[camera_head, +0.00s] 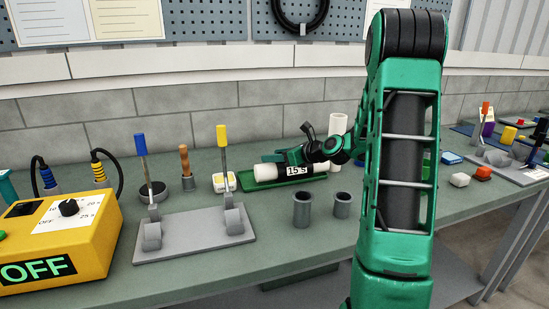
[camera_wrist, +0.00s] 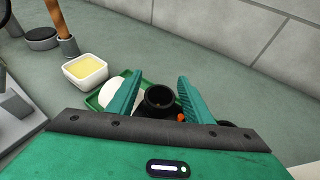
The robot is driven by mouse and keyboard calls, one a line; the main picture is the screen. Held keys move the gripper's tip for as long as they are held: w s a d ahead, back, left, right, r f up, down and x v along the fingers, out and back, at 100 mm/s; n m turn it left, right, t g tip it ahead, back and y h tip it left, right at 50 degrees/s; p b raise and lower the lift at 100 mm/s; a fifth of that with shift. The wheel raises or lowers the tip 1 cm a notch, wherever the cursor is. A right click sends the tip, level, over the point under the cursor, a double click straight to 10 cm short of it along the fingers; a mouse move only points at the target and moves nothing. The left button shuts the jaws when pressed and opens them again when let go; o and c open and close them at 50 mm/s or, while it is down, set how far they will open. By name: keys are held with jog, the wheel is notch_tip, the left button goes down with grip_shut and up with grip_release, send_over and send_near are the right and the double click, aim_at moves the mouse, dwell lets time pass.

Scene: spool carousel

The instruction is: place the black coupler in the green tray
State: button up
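The green tray (camera_head: 250,185) lies towards the back of the bench, and its edge shows in the wrist view (camera_wrist: 95,101). A white cylinder (camera_head: 264,173) marked "15 S" lies in or over it; its rounded white end (camera_wrist: 117,90) shows beside the left finger. My gripper (camera_head: 272,157) is low over the tray's back side, tilted. In the wrist view its green fingers (camera_wrist: 159,77) stand on both sides of the hollow black coupler (camera_wrist: 158,98), and appear to grip it. The coupler's underside is hidden, so I cannot tell whether it touches the tray.
A small white dish with yellow contents (camera_head: 224,181) stands left of the tray. Two grey cups (camera_head: 302,210) stand in front. A grey lever stand (camera_head: 190,238) and a yellow "OFF" box (camera_head: 60,245) are at left. A tall white cylinder (camera_head: 338,125) stands behind right.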

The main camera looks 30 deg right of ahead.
jog(key=v, duration=1.2)
dwell(0.4)
